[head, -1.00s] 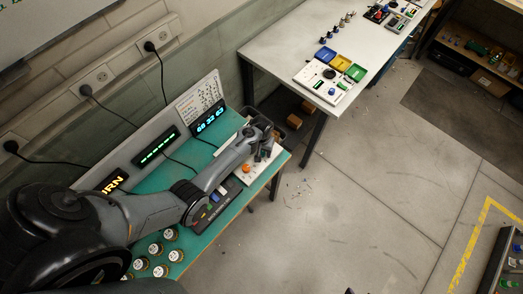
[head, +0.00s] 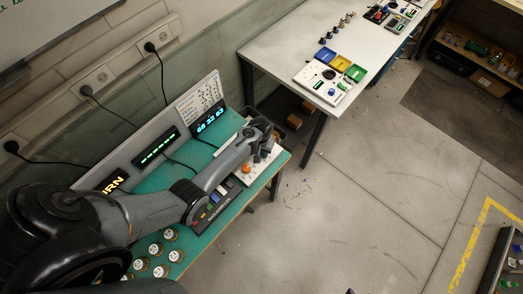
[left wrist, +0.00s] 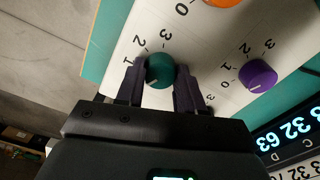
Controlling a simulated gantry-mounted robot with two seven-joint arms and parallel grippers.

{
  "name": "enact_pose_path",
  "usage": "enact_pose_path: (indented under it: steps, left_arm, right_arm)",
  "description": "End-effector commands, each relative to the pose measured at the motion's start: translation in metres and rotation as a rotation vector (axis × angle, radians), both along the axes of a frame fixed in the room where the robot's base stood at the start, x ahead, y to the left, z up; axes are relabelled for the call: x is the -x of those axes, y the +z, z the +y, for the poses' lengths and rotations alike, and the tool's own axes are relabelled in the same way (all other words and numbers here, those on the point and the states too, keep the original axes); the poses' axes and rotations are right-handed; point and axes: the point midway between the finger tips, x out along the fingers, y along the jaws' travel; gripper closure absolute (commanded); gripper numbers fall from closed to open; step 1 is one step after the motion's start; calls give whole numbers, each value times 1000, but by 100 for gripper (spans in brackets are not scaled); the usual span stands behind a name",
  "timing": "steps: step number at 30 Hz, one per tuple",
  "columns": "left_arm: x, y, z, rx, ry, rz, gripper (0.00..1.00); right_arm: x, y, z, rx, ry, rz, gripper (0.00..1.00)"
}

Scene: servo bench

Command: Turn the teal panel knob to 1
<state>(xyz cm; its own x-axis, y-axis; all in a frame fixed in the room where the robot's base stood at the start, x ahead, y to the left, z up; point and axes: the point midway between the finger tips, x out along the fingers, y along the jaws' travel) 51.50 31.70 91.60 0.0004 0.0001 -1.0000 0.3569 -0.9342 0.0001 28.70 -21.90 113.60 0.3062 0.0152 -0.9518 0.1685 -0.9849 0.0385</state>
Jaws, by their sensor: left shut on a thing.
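The teal knob (left wrist: 160,71) sits on a white panel (left wrist: 110,50) in the left wrist view. A pale pointer mark shows on its lower left side. The printed 1, 2 and 3 show around its upper left; its 0 is not visible, perhaps behind a finger. My left gripper (left wrist: 160,85) has a finger on each side of the knob and is shut on it. In the head view the left gripper (head: 262,146) is over the panel (head: 264,170) at the bench's right end, and the teal knob is hidden there. My right gripper is not in view.
A purple knob (left wrist: 258,76) is close to the right finger. An orange knob (left wrist: 222,2) is at the top edge of the wrist view. A lit blue display (head: 208,121) stands behind the panel. Several round dials (head: 156,249) lie on the teal bench near my arm.

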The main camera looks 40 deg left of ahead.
Motion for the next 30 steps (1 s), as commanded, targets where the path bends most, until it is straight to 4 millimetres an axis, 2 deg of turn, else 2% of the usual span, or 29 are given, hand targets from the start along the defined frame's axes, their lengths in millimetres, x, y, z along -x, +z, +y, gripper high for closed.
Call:
enact_pose_path:
  steps: [8, 15, 30]
  left_arm:
    - [0, 2, 1, -1, -156, 1, 93]
    - [0, 2, 1, -1, -360, 3, 93]
    - [0, 0, 1, 0, -690, 1, 93]
  right_arm:
    - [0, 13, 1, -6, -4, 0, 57]
    - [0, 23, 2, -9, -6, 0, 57]
    - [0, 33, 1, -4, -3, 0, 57]
